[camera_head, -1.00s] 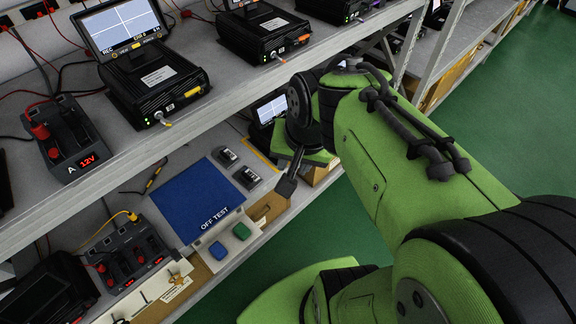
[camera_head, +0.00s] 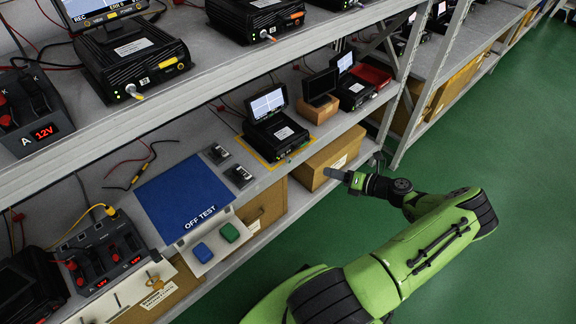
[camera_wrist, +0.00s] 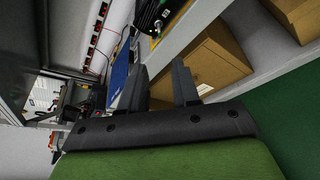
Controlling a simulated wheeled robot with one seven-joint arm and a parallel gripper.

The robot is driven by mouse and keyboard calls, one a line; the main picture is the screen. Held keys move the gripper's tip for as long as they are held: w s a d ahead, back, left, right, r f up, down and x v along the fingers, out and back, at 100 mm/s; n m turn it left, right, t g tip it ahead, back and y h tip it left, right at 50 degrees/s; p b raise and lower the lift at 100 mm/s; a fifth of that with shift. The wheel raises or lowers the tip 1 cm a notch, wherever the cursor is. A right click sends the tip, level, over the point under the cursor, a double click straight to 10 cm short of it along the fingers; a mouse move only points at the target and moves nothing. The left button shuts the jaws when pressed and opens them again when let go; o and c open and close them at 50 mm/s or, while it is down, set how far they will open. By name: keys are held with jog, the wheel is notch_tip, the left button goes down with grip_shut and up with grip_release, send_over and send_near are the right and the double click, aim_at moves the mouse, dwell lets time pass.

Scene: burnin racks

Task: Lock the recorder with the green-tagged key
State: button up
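My gripper (camera_head: 334,174) is at the end of my arm, in front of the lower shelf and beside a cardboard box. In the wrist view its two dark fingers (camera_wrist: 160,88) stand apart with nothing between them. A black recorder (camera_head: 277,135) with a lit screen stands on the lower shelf inside a yellow outline. Another recorder (camera_head: 135,65) stands on the upper shelf, with a small silver piece at its front. I cannot make out a green-tagged key.
A blue OFF TEST mat (camera_head: 183,197) lies on the lower shelf, beside two small dark devices (camera_head: 238,176). A cardboard box (camera_head: 332,160) is under the shelf near my gripper. A shelf upright (camera_head: 432,70) stands to the right. Green floor (camera_head: 510,140) is clear.

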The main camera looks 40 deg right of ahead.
jog(key=b+x, duration=0.4)
jog(key=x, duration=1.1)
jog(key=shift+w+a+f, duration=0.1)
jog(key=shift+w+a, duration=0.05)
jog(key=shift+a, duration=0.05)
grip_shut()
